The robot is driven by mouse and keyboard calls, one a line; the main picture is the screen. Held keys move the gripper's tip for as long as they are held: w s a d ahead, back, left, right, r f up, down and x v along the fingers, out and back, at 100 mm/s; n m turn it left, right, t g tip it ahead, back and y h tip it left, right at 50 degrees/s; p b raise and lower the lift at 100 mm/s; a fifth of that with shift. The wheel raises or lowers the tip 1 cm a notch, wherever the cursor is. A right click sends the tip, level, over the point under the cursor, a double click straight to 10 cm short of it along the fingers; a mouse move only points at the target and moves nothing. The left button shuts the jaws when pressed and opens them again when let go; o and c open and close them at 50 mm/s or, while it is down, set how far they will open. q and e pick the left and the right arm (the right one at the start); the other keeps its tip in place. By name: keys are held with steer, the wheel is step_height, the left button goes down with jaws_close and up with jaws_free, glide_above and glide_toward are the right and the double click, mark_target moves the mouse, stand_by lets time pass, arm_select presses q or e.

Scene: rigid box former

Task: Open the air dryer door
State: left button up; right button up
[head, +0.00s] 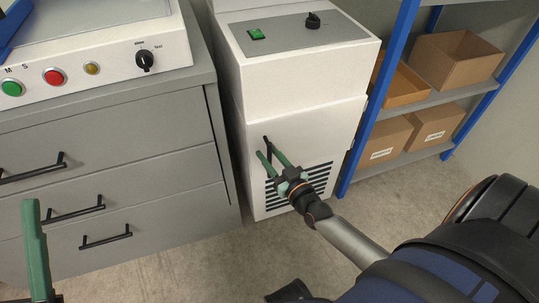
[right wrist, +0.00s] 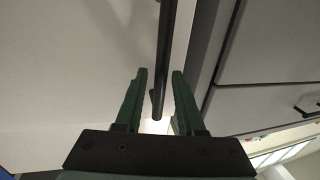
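The air dryer (head: 297,106) is a white cabinet with a dark slotted vent low on its front. Its dark bar handle (head: 266,146) stands upright on the front; it also shows in the right wrist view (right wrist: 167,60). My right gripper (head: 267,156) is at the handle with its green fingers apart. In the right wrist view the lower end of the bar lies between the two open fingers (right wrist: 158,98), with gaps at both sides. The door looks closed. One green finger of my left gripper (head: 36,250) shows at the lower left, far from the dryer.
A grey drawer cabinet (head: 110,165) with black handles stands close to the dryer's left. A blue-framed shelf (head: 376,95) with cardboard boxes (head: 455,60) stands to its right. Bare floor (head: 200,262) lies in front.

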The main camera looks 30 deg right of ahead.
jaws_close()
stand_by(1.1)
